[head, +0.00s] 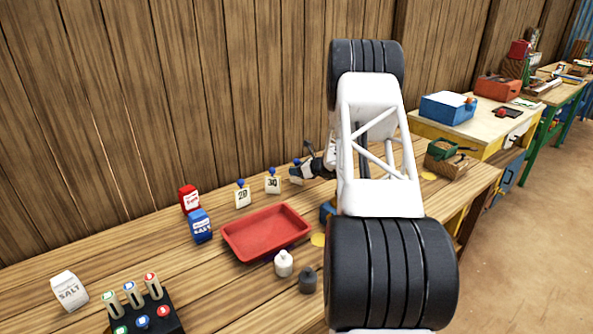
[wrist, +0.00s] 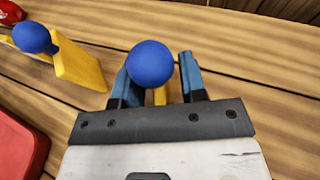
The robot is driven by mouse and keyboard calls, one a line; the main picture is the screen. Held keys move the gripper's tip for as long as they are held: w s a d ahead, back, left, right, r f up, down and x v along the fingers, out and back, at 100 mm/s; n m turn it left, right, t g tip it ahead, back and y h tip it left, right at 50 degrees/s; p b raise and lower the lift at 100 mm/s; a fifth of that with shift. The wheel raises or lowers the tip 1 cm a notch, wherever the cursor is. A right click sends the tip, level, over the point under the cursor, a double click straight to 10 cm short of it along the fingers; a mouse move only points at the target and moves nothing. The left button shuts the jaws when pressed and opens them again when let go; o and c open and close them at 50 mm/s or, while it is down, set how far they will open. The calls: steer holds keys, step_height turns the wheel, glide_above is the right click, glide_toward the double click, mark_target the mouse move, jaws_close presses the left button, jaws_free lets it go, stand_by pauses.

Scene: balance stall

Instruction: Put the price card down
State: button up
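A cream price card (head: 296,177) with a blue knob stands at the right end of a row of price cards, just left of my gripper (head: 312,164) in the head view. In the wrist view its blue ball knob (wrist: 150,64) sits between my gripper's two blue fingers (wrist: 160,85), with a sliver of its yellow body (wrist: 160,96) below. The fingers look spread, with a gap beside the yellow body. The card's foot is hidden, but it seems level with the row.
Cards marked 20 (head: 243,197) and 30 (head: 272,183) stand to the left. A red tray (head: 265,232) lies in front, with red (head: 189,199) and blue (head: 200,226) packets beside it. The plank wall is close behind.

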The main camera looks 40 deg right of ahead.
steer(key=shift+r, duration=0.1)
steer(key=shift+v, duration=0.95)
steer(key=v, duration=1)
steer(key=shift+r, duration=0.15)
steer(key=shift+a, duration=0.1)
